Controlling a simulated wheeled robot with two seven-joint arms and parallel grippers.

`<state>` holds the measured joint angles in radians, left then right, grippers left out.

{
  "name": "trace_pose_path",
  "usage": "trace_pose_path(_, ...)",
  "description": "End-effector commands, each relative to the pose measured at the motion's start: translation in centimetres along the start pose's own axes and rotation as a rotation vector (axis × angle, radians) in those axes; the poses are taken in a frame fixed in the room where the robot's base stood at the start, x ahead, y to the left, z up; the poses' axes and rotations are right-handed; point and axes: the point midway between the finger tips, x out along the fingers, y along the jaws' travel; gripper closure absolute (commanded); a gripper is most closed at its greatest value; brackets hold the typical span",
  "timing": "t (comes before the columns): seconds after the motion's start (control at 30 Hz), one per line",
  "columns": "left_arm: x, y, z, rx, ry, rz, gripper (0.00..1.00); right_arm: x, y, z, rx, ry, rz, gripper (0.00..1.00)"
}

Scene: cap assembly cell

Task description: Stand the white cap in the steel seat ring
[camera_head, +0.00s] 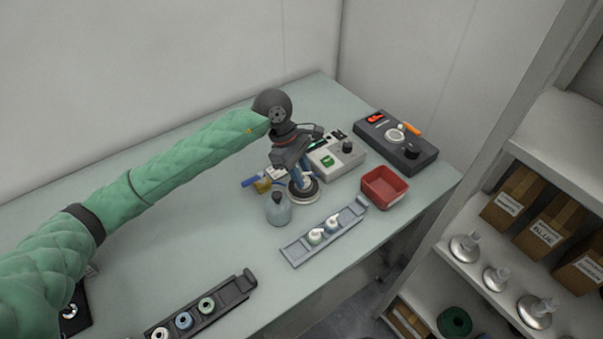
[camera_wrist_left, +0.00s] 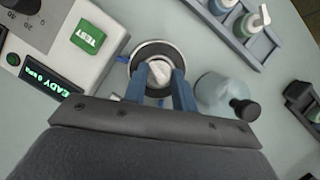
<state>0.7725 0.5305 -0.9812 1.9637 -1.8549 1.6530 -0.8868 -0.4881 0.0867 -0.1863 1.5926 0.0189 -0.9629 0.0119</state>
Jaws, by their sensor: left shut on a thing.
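My left gripper (camera_head: 297,180) points down over the steel seat ring (camera_head: 312,198), near the middle of the table. In the left wrist view its two blue fingers (camera_wrist_left: 160,88) are shut on the white cap (camera_wrist_left: 160,71). The seat ring (camera_wrist_left: 138,54) shows around and behind the cap as a bright rim with a dark band. The cap appears over the ring's opening; I cannot tell whether it touches or sits in it. In the head view the fingers hide the cap. My right gripper is not in view.
A bottle (camera_head: 278,210) stands close beside the ring. A tester with a green button (camera_head: 327,160) is just behind. A red bin (camera_head: 386,187), a grey rack with caps (camera_head: 295,253) and a dark rack (camera_head: 235,290) stand around. Free table lies left of the bottle.

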Motion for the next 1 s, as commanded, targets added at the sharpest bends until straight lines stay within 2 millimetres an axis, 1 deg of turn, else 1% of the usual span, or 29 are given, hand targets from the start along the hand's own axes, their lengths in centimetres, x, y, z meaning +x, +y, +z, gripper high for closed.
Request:
trace_pose_path(0.93,0.10,0.01,-0.03,0.000,0.000,0.000,0.82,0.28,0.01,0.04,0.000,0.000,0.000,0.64)
trace_pose_path(0.97,0.10,0.01,-0.04,0.000,0.000,0.000,0.71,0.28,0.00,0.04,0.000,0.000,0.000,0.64)
trace_pose_path(1.0,0.10,0.01,-0.03,0.000,0.000,0.000,0.63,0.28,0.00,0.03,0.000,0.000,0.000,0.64)
